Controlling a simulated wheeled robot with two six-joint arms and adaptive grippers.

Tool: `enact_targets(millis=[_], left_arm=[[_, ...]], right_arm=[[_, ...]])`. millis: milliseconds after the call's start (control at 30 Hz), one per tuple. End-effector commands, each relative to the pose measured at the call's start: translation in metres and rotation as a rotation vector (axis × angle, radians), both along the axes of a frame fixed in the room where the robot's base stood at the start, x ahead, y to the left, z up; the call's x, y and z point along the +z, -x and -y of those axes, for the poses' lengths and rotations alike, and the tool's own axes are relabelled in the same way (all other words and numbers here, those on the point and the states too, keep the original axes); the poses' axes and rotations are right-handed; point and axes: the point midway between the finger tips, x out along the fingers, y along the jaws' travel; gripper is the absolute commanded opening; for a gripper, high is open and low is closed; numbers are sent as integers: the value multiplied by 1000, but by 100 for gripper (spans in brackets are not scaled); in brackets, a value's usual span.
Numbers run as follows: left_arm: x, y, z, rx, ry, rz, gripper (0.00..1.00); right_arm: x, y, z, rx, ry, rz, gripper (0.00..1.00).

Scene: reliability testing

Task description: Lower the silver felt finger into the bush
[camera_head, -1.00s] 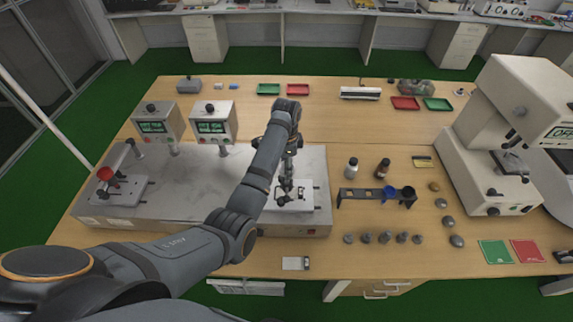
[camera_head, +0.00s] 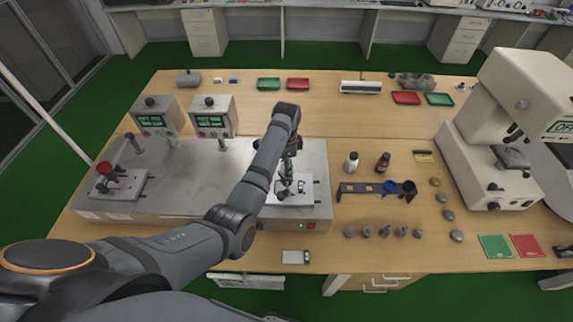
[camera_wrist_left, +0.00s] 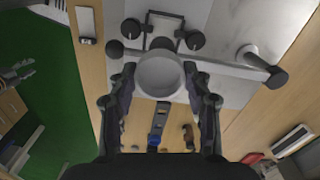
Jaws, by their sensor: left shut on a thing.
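My left gripper (camera_head: 288,188) is over the white plate at the right end of the grey steel machine bed (camera_head: 240,172). In the left wrist view my left gripper (camera_wrist_left: 158,88) has its two dark fingers on either side of a round, silver-grey piece (camera_wrist_left: 160,76), which looks like the felt finger, and is shut on it. A metal bar with dark knobs passes close by this piece. The bush cannot be made out; the round piece and the fingers cover what lies beneath. I cannot tell how deep the piece sits.
A similar station with a red cup (camera_head: 104,168) stands at the bed's left end. Two display boxes (camera_head: 213,117) stand behind the bed. To the right are a dark rack (camera_head: 362,188), two bottles, several small weights and a large white instrument (camera_head: 490,165).

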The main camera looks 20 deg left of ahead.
Motion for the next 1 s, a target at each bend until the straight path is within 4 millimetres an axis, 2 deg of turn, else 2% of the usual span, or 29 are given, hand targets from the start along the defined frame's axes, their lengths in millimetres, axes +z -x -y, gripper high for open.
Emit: enact_targets(millis=[267,600,933,967,1000], left_arm=[[-1,0,0,0,0,0,11],[-12,0,0,0,0,-1,11],[-12,0,0,0,0,0,11],[-12,0,0,0,0,0,53],[-12,0,0,0,0,0,59]], right_arm=[[0,0,0,0,0,0,46],[0,0,0,0,0,0,46],[0,0,0,0,0,0,46],[0,0,0,0,0,0,46],[0,0,0,0,0,0,46]])
